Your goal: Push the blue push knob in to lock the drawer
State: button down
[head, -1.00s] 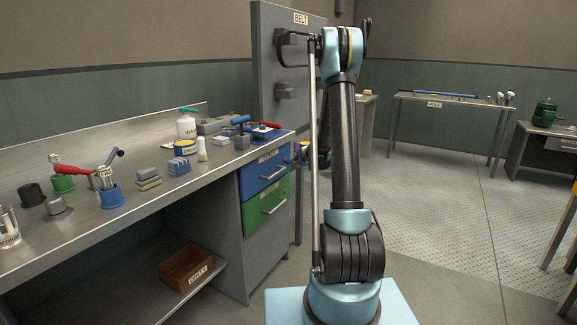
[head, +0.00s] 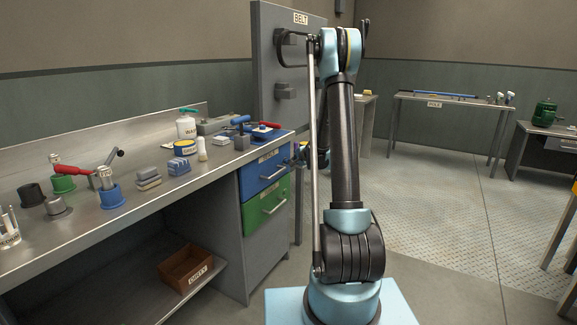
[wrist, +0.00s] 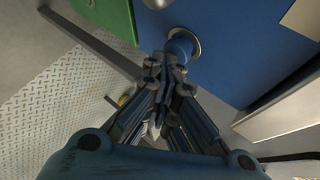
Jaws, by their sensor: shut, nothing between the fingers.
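The blue push knob (wrist: 181,44) sits in a pale metal ring on the front of the blue drawer (wrist: 235,60) in the wrist view. My gripper (wrist: 166,64) is shut and empty, with its fingertips right at the knob and overlapping its near side; I cannot tell whether they touch. In the head view the blue drawer (head: 262,181) is the upper one at the bench's right end and looks closed. There my gripper is mostly hidden behind my arm, beside the drawer front, and the knob cannot be made out.
The green drawer (head: 268,206) is below the blue one and also shows in the wrist view (wrist: 106,14). The metal bench (head: 135,218) holds tools, blocks and pots. A grey panel labelled BELT (head: 268,60) stands behind. The floor on the right (head: 440,190) is clear.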

jog(key=shift+w+a, duration=0.5)
jog(key=shift+a, duration=0.15)
dwell(1.0)
jog(key=shift+s+d, duration=0.65)
jog(key=shift+d, duration=0.15)
jog(key=shift+s+d, duration=0.45)
jog(key=shift+d, duration=0.2)
jog(key=s+d, duration=0.1)
jog(key=d, duration=0.1)
jog(key=s+d, duration=0.2)
dwell(0.5)
